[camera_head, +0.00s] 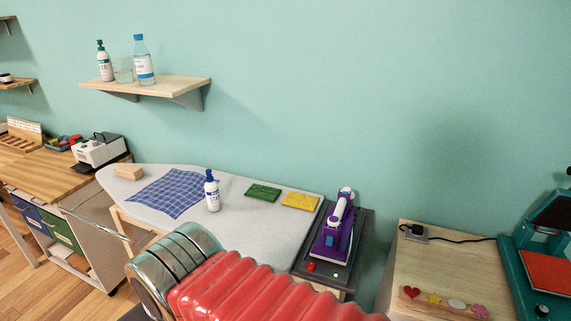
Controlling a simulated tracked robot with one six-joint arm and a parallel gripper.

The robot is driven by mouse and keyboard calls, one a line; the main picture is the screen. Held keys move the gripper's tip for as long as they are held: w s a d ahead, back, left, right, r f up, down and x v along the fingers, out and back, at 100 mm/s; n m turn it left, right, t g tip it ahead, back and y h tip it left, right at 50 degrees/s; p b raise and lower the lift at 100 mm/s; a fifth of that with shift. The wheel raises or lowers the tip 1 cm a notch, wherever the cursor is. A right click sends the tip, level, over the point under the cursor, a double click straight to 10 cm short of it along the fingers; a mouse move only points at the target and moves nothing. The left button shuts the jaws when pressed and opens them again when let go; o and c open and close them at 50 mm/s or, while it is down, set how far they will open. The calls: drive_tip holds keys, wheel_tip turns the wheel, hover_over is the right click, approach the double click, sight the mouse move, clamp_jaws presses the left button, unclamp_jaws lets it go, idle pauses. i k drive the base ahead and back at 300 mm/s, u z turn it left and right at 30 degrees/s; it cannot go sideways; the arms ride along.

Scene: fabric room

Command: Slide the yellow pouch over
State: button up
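The yellow pouch (300,201) lies flat on the grey ironing board (262,235), near its back right edge. A green pouch (263,192) lies just to its left, with a small gap between them. My arm, with a red ribbed sleeve and a metal end section, crosses the bottom of the view in front of the board. My gripper's fingers are not visible, and nothing is seen touching the yellow pouch.
A purple iron (337,228) stands on a dark rest (356,245) right of the yellow pouch. A white bottle with a blue cap (212,192) and a blue checked cloth (172,193) are on the board to the left. The board's front middle is clear.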

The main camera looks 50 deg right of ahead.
sight(306, 202)
drive_tip(key=z, duration=0.05)
drive_tip(key=i, duration=1)
drive_tip(key=u, duration=0.05)
